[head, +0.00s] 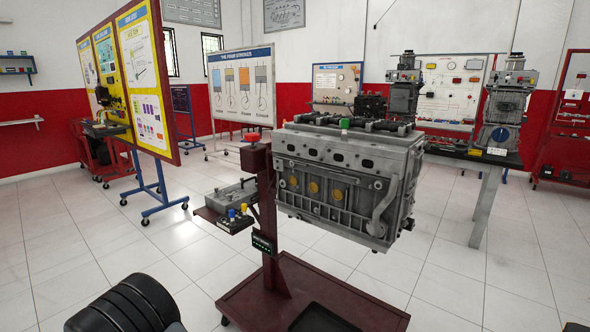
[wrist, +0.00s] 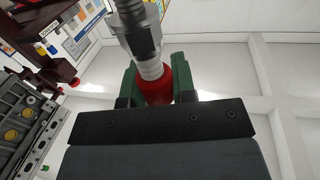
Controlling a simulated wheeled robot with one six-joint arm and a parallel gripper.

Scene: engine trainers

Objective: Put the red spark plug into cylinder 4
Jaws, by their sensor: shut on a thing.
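The red spark plug (wrist: 155,88) shows in the wrist view, its red end held between the green fingers of my gripper (wrist: 157,84). Its white insulator, metal hex and threaded end point toward the top of the picture, tilted slightly left. My gripper is shut on it, apart from the engine. The engine block (head: 335,165) hangs on a dark red stand (head: 267,215); part of the engine also shows at the left of the wrist view (wrist: 28,118). A green plug top (head: 345,123) stands on the engine's top. I cannot tell which opening is cylinder 4. The head view does not show my gripper.
A side tray (head: 225,220) on the stand carries a grey part and small blue and yellow pieces. The stand's wide base (head: 345,290) spreads on the floor. A poster board (head: 130,80) stands left, a bench (head: 490,160) with engine trainers behind right. Tiled floor is open right.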

